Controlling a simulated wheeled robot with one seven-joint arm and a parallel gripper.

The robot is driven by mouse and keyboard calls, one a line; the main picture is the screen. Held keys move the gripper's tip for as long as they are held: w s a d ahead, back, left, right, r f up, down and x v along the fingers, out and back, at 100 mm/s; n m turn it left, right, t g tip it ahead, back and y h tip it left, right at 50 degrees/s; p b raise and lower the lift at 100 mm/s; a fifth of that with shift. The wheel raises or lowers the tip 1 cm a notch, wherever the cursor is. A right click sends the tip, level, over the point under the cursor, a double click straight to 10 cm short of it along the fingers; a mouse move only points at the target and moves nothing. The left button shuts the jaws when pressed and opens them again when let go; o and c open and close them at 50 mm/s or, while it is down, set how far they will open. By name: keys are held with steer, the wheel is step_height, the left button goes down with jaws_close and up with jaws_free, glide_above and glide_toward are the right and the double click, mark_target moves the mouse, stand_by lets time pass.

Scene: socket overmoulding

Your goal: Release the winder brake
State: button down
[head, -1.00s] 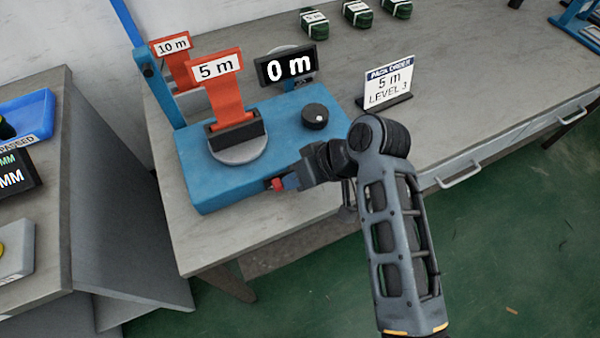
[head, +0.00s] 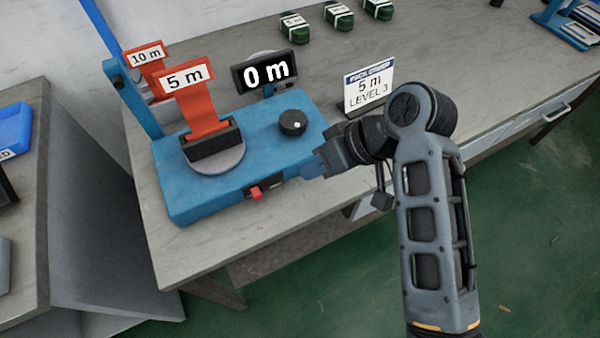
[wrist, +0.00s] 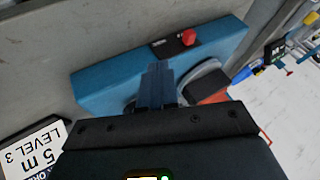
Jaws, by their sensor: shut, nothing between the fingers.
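The winder is a blue box (head: 195,205) on the table; it also shows in the wrist view (wrist: 105,85). On its front face is a small red part (head: 256,192), which looks like the brake control. In the wrist view this red part (wrist: 188,37) sits on a black plate. My gripper (head: 310,168) is shut and empty, to the right of the red part and apart from it, near the box's right front corner. In the wrist view its closed fingers (wrist: 158,75) point towards the box, short of the red part.
A black knob (head: 292,122) and a display reading 0 m (head: 265,73) are on the winder. An orange 5 m piece (head: 198,105) stands on its round plate. A 5 m LEVEL 3 order card (head: 368,92) stands behind my wrist. Several green coils lie at the back.

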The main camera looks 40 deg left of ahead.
steer(key=shift+v, duration=1.4)
steer(key=f+m, duration=0.1)
steer(key=s+d+f+t+y, duration=0.1)
steer(key=f, duration=0.1)
steer(key=f+m, duration=0.1)
steer(key=shift+s+d+f+m+t+y, duration=0.2)
steer(key=shift+s+f+m+t+y, duration=0.1)
steer(key=shift+s+f+t+y, duration=0.1)
steer(key=s+d+f+m+t+h, duration=0.1)
steer(key=s+d+f+m+t, duration=0.35)
steer(key=d, duration=0.45)
steer(key=s+d+f+m+t+h, duration=0.1)
steer(key=s+d+f+m+t, duration=0.2)
steer(key=s+d+m+t, duration=0.5)
steer(key=s+d+r+t+h, duration=0.2)
steer(key=s+d+r, duration=0.4)
steer(key=d+r, duration=0.3)
steer(key=s+d+r+t+h, duration=0.2)
steer(key=s+d+r+h, duration=0.2)
steer(key=d+r, duration=0.5)
steer(key=s+d, duration=0.2)
steer(key=shift+s+d, duration=0.25)
steer(key=shift+s, duration=0.15)
